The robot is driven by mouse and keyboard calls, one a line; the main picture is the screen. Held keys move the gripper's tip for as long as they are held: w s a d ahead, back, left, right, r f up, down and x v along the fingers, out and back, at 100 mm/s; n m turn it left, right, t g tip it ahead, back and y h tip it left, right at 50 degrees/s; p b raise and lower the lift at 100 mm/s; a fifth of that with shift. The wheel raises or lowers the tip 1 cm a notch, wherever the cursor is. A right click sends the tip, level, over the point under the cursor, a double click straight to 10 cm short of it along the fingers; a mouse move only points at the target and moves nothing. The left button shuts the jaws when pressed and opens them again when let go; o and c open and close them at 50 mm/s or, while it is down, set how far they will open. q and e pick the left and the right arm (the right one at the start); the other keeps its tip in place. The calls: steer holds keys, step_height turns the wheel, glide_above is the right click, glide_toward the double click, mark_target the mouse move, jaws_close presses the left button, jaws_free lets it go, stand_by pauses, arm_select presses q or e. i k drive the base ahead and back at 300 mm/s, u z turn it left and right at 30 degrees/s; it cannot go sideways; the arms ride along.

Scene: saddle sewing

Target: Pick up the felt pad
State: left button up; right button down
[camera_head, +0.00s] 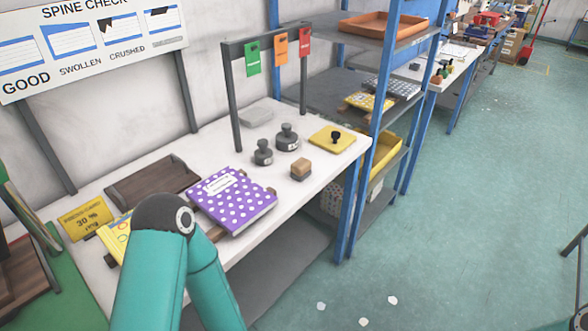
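No thing in view is plainly marked as the felt pad. A flat grey pad-like piece (257,113) lies at the back of the white table, behind the stand's uprights. I cannot tell which of the two is felt. A teal arm of mine with a dark joint rises at the bottom, in front of the table's left part. Neither of my grippers shows, so I cannot see whether they are open or shut.
On the white table (318,169) are a purple dotted book (229,196), a brown tray (152,184), two dark knobbed weights (287,138) and a wooden block (301,170). A dark stand (233,100) holds coloured tags. Blue-posted shelves (380,110) stand right; the floor beyond is mostly clear.

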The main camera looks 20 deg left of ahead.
mark_target(300, 168)
steer(key=z, duration=0.1)
steer(key=i, duration=1)
steer(key=u, duration=0.1)
